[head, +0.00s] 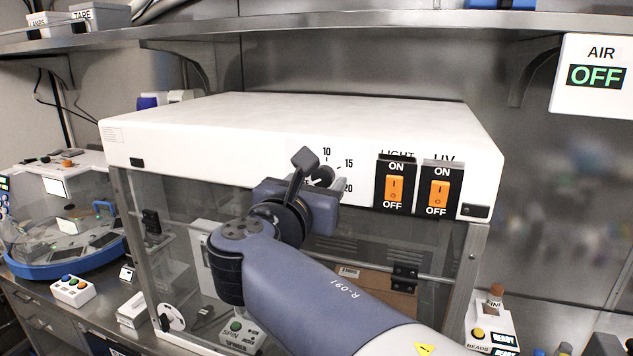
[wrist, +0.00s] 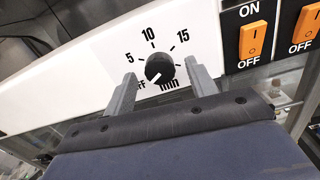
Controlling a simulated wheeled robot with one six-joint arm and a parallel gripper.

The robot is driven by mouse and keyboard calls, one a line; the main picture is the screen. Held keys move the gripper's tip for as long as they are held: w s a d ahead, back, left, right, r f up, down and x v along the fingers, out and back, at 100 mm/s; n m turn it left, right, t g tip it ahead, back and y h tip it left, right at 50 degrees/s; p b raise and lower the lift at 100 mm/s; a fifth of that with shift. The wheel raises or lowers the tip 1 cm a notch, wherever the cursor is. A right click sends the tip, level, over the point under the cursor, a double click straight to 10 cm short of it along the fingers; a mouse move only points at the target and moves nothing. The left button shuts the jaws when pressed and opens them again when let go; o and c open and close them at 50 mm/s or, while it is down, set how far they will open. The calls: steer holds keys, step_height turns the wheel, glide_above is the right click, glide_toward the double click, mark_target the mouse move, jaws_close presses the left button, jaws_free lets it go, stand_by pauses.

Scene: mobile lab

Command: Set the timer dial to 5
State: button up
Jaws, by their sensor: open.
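The timer dial (wrist: 159,68) is a round black knob on the white front panel of the cabinet. Its white pointer mark points down-left, at the partly hidden OFF label. The 5 label (wrist: 129,57) is to the left of the knob, with 10 and 15 above and to the right. My gripper (wrist: 160,71) is open, with one grey finger on each side of the knob and visible gaps between. In the head view my gripper (head: 323,181) is in front of the panel and mostly covers the dial.
Orange LIGHT (head: 395,188) and UV (head: 438,193) switches are on the same panel, right of my gripper. A glass front (head: 195,205) is below the panel. A metal shelf (head: 300,22) runs above the cabinet. An AIR OFF sign (head: 597,75) hangs at right.

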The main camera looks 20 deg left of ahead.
steer(key=c, duration=1)
steer(key=shift+f, duration=0.1)
steer(key=m+b, duration=0.2)
steer(key=shift+f+m+b, duration=0.15)
steer(key=shift+m+b, duration=0.2)
steer(key=shift+m, duration=0.05)
steer(key=m+b, duration=0.3)
steer(key=shift+m, duration=0.3)
steer(key=m+b, duration=0.4)
steer(key=m, duration=0.1)
steer(key=shift+r+m, duration=0.2)
steer(key=shift+m, duration=0.1)
